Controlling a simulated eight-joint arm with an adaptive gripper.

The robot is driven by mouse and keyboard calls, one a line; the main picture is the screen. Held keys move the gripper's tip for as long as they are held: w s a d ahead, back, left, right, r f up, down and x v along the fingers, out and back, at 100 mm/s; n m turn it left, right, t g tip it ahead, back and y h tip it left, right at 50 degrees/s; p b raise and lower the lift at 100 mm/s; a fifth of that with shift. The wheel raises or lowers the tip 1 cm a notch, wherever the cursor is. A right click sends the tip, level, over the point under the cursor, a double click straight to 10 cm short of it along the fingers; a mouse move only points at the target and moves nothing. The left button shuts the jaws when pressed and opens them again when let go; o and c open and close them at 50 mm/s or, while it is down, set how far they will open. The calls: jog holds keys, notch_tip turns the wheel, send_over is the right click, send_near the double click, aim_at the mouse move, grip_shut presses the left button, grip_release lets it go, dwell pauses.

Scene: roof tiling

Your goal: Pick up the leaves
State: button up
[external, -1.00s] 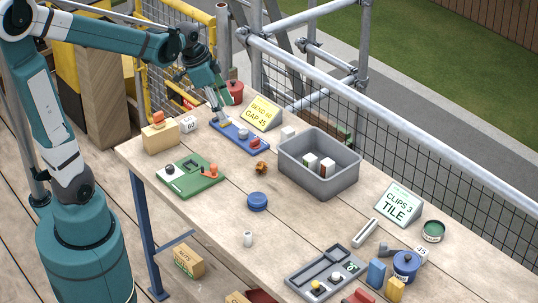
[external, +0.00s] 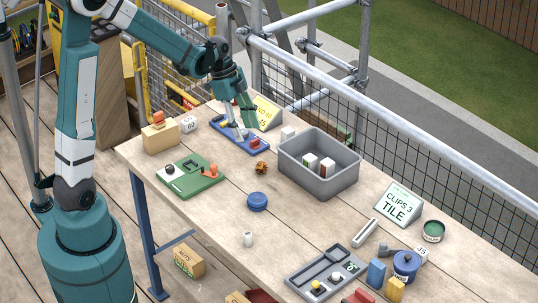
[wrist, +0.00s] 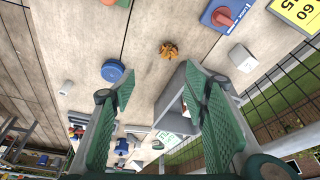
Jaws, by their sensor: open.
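A small clump of orange-brown leaves (external: 260,167) lies on the wooden table, between the green board and the grey bin. It also shows in the wrist view (wrist: 168,50), near the top middle, beyond and between my fingers. My gripper (external: 243,122) is open and empty. It is above the blue board, up and to the left of the leaves in the external view, and does not touch them. In the wrist view its two green fingers (wrist: 160,90) stand wide apart.
A grey bin (external: 318,183) holding a few small blocks stands right of the leaves. A blue board (external: 250,147) lies behind them and a green board (external: 191,180) to their left. A blue round lid (external: 257,201) is in front. Bare wood surrounds the leaves.

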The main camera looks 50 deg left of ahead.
aim_at(261, 167)
jog(key=w+f+m+g+h+b, duration=0.1)
jog(key=w+f+m, duration=0.1)
jog(key=f, duration=0.6)
jog(key=shift+w+a+m, duration=0.4)
jog(key=shift+w+a, duration=0.05)
jog(key=shift+w, duration=0.15)
jog(key=shift+x, duration=1.2)
jog(key=shift+d+f, duration=0.1)
jog(key=shift+b+x, duration=0.6)
jog(key=shift+x, duration=1.9)
jog(key=c, duration=0.8)
